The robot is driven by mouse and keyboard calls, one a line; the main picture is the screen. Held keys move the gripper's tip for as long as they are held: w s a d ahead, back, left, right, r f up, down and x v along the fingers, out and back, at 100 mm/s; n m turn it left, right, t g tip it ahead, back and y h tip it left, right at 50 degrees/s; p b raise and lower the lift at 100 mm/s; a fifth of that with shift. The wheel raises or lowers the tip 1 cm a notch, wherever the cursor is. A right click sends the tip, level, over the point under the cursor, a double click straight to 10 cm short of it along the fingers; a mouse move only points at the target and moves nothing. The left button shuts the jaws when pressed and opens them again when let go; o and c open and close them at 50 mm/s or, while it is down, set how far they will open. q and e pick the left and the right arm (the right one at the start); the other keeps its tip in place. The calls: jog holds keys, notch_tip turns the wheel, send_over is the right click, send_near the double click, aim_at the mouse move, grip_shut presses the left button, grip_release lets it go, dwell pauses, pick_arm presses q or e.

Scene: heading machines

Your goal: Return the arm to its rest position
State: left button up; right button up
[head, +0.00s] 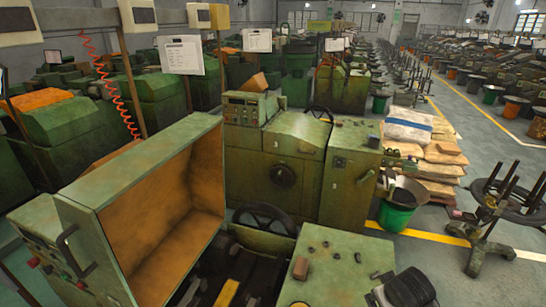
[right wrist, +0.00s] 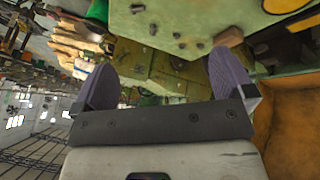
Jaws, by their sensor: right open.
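My right gripper (right wrist: 165,78) shows in the right wrist view with its two grey-purple fingers spread wide apart. Nothing is between the fingers. Beyond them is a green machine top (right wrist: 185,22) with small knobs and a brown block (right wrist: 229,38); the fingers look clear of it. My left gripper is not in the head view. A dark rounded part (head: 408,288) shows at the bottom right of the head view; I cannot tell what it belongs to.
A green machine with a raised orange-lined cover (head: 165,215) fills the front left. Another green machine (head: 285,165) stands behind. Stacked sacks (head: 410,128), a green bucket (head: 395,214) and a black wheeled stand (head: 497,212) are at right. Grey floor is open around the yellow line.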

jog(key=s+a+r+n+t+y+p, duration=0.1)
jog(key=s+a+r+t+p, duration=0.1)
jog(key=s+a+r, duration=0.3)
jog(key=s+a+r+t+p, duration=0.1)
jog(key=s+a+r+t, duration=0.1)
jog(key=s, duration=0.4)
jog(key=s+a+f+m+g+p, duration=0.1)
jog(key=s+f, duration=0.4)
jog(key=s, duration=0.7)
jog(key=s+a+f+m+g+y+p, duration=0.1)
jog(key=s+f+g+p, duration=0.3)
jog(key=s, duration=0.9)
jog(key=shift+a+f+g, duration=0.25)
jog(key=shift+f+g, duration=0.25)
jog(key=shift+f, duration=0.2)
jog(key=shift+w, duration=0.15)
